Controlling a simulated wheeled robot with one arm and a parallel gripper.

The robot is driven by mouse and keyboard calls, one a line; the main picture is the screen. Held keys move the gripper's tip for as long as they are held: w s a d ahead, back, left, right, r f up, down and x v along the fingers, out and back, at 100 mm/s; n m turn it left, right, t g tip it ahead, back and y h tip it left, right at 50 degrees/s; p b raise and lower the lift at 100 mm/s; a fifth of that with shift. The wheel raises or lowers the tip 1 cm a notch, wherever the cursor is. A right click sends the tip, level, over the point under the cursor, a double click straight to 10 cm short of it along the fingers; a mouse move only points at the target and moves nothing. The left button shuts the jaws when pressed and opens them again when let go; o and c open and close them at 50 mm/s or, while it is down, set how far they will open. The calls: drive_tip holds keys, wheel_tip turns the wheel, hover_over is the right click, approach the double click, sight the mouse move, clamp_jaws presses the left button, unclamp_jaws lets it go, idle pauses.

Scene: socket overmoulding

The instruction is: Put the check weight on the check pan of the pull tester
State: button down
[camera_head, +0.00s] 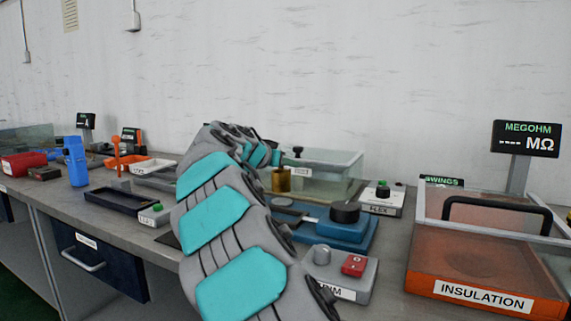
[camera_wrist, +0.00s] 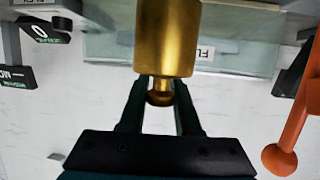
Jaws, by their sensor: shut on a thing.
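The check weight is a brass cylinder (camera_wrist: 166,38) with a small knob, large in the wrist view. My gripper (camera_wrist: 160,88) is shut on its knob, one dark finger on each side. In the head view the brass check weight (camera_head: 281,180) hangs below my gripper, in front of a clear tank and behind the blue device. My arm covers much of the middle of the bench, and the fingers are hardly visible there. I cannot tell which device is the pull tester, and I cannot make out its check pan.
A clear tank (camera_head: 330,168) stands behind the weight. A blue device with a black knob (camera_head: 346,212), a grey button box (camera_head: 340,275) and the FLEX box (camera_head: 383,198) are nearby. An orange INSULATION box (camera_head: 485,270) stands right. An orange post (camera_head: 117,155) stands left.

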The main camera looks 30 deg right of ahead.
sight(275, 172)
drive_tip(key=shift+w+d+f+p, duration=0.1)
drive_tip(key=shift+w+d+f, duration=0.1)
drive_tip(key=shift+f, duration=0.4)
drive_tip(key=shift+w+d+f+p, duration=0.1)
drive_tip(key=shift+w+f, duration=0.15)
drive_tip(key=shift+f, duration=0.35)
drive_tip(key=shift+w+d+f+p, duration=0.1)
drive_tip(key=shift+w+d+f, duration=0.1)
drive_tip(key=shift+f, duration=0.4)
drive_tip(key=c, duration=0.6)
unclamp_jaws()
drive_tip(key=shift+a, duration=0.1)
drive_tip(key=b+v, duration=0.2)
drive_tip(key=v, duration=1)
drive_tip(key=shift+f, duration=0.1)
